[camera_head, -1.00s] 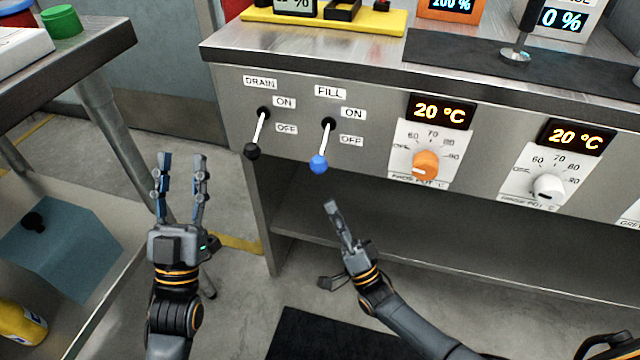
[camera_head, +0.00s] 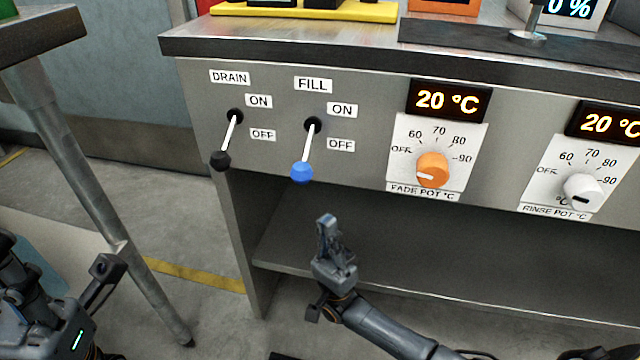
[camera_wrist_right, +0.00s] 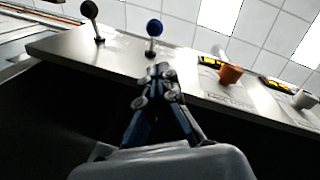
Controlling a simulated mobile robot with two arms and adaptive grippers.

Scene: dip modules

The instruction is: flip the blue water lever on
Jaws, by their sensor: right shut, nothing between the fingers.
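The blue-knobbed lever (camera_head: 302,172) under the FILL label on the metal panel points down, toward the OFF side. It also shows in the right wrist view (camera_wrist_right: 154,29), just beyond my fingertips. My right gripper (camera_head: 326,222) is shut and empty, below and slightly right of the blue knob, apart from it. It also shows in the right wrist view (camera_wrist_right: 160,70) with its fingertips together. My left gripper (camera_head: 60,290) is at the lower left, partly cut off by the frame edge; its fingers are not clear.
A black-knobbed DRAIN lever (camera_head: 221,160) hangs down just left of the blue one. To the right are an orange dial (camera_head: 432,168) and a white dial (camera_head: 582,190) under 20 °C displays. The counter edge (camera_head: 300,50) overhangs above; an open shelf (camera_head: 420,265) lies below.

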